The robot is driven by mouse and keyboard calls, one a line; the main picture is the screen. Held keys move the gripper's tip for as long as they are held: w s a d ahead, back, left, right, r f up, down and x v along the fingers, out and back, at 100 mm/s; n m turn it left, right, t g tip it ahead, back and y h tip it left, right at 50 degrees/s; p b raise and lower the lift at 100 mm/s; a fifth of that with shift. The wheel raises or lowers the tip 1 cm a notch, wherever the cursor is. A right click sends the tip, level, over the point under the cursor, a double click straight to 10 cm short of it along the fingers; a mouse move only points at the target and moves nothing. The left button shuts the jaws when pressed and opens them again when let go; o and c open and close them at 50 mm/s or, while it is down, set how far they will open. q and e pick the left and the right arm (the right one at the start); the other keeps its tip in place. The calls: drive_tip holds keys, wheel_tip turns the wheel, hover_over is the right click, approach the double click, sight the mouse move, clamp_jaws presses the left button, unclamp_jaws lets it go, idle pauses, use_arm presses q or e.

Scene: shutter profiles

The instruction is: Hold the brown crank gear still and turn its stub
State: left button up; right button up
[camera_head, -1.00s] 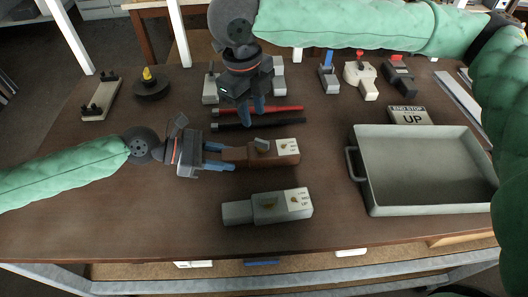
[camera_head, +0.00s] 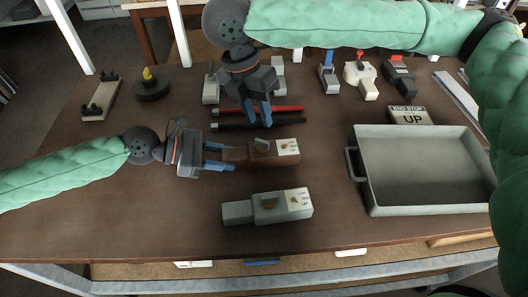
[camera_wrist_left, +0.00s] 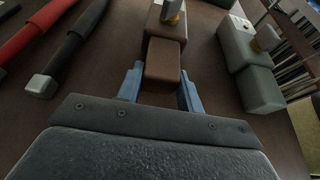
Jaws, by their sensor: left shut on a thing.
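The brown crank gear (camera_head: 236,154) lies on the table, its narrow end to the left and its block with a white label plate to the right. A grey stub (camera_head: 262,144) sits on top of the block. In the left wrist view the narrow brown end (camera_wrist_left: 164,62) lies between my blue fingers, with the stub (camera_wrist_left: 172,10) beyond. My left gripper (camera_head: 222,158) is shut on the narrow end. My right gripper (camera_head: 259,120) hangs above and behind the block, fingers pointing down, apart, with nothing seen between them. It is clear of the stub.
A grey crank gear (camera_head: 238,212) lies in front of the brown one. Red (camera_head: 288,109) and black (camera_head: 290,122) rods lie behind it. A grey tray (camera_head: 367,183) stands right, with an end-stop sign (camera_head: 408,115) behind. Small switch units line the back. The front left table is bare.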

sight(263, 141)
drive_tip(key=m, duration=0.4)
drive_tip(key=shift+d, duration=0.15)
drive_tip(key=m, duration=0.4)
drive_tip(key=shift+s+d+r+m, duration=0.1)
drive_tip(key=shift+d+m, duration=0.05)
drive_tip(key=shift+m, duration=0.15)
drive_tip(key=m, duration=0.4)
drive_tip(key=shift+d, duration=0.1)
drive_tip(key=m, duration=0.3)
drive_tip(key=shift+f, duration=3.95)
drive_tip(key=shift+c, duration=0.4)
